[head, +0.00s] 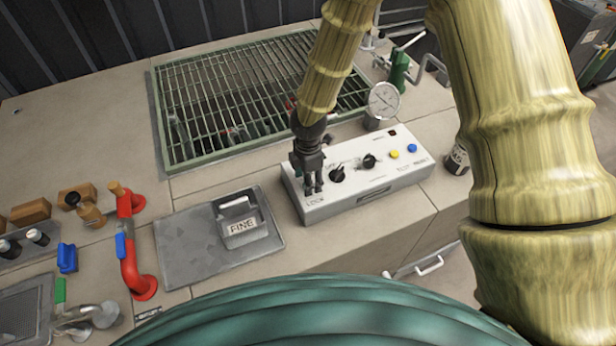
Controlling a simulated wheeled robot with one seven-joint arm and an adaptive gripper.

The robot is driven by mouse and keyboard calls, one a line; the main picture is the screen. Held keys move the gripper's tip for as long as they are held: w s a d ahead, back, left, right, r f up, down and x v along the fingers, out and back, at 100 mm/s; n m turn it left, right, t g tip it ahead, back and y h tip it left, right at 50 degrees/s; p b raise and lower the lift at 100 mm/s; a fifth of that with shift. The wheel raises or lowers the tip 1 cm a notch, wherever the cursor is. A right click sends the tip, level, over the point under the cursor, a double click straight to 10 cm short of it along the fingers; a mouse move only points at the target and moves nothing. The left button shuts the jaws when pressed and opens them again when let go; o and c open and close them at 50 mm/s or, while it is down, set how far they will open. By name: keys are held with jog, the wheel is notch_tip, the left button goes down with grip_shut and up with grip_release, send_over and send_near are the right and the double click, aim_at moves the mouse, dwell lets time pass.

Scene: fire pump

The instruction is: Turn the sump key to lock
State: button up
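A white control box (348,198) sits on the beige counter, with dark knobs, a yellow button (394,154) and a blue button (412,148) on its top. My gripper (313,187) points down at the left end of this box, just above or at its top face. Its dark fingers are close together. Partly legible lettering shows on the box just below the fingertips. No sump key can be made out; that end of the panel is largely covered by my gripper. Whether the fingers touch or hold anything there is hidden.
A green-framed grating (160,118) lies behind the box. A pressure gauge (383,100) stands behind its right part. A metal plate with a "FINE" block (240,226) lies to the left, then a red pipe (128,262) with a blue handle. Bare counter lies in front of the box.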

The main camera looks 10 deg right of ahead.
jog(key=c, duration=1)
jog(key=shift+m, duration=0.3)
jog(key=m+b, duration=0.1)
jog(key=m, duration=0.2)
jog(key=shift+w+f+m, duration=0.1)
jog(key=shift+m, duration=0.2)
jog(key=m+b, duration=0.1)
jog(key=m, duration=0.3)
jog(key=m+b, duration=0.1)
jog(key=m, duration=0.8)
jog(key=shift+m+b, duration=0.3)
jog(key=shift+b, duration=0.05)
